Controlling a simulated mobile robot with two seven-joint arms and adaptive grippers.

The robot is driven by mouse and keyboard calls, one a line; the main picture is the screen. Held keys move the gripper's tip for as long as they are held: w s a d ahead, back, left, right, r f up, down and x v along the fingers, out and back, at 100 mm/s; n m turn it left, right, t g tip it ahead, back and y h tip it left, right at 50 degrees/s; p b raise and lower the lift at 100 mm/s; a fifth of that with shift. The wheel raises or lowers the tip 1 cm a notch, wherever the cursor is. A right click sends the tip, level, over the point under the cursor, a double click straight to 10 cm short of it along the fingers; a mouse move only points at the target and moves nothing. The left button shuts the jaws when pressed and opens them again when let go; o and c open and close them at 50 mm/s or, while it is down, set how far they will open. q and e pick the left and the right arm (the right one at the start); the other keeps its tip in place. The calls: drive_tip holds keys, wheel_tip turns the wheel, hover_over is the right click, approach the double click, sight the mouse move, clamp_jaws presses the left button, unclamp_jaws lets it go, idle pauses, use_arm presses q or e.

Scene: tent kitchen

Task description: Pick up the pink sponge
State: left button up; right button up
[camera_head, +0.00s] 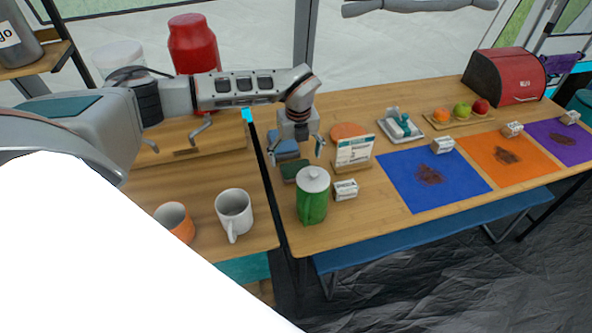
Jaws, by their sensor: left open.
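A flat, rounded salmon-orange piece (348,131) lies on the wooden table behind a small sign; it may be the pink sponge, but I cannot tell for sure. A blue block (285,148) and a dark green block (293,170) lie just to its left and look like sponges. My left gripper (296,151) points down with its fingers apart, above the blue and green blocks and left of the salmon piece. It is empty and partly covers the blue block. My right gripper is not in view.
A green lidded jug (313,196) stands in front of the blocks, beside a small white label block (345,189). The white sign (354,152) stands to the right.

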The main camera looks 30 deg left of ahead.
sight(297, 168)
use_arm(q)
drive_tip(key=f, duration=0.5)
drive_tip(key=shift+w+f, duration=0.2)
drive_tip(key=shift+w, duration=0.1)
drive_tip(key=c, duration=0.8)
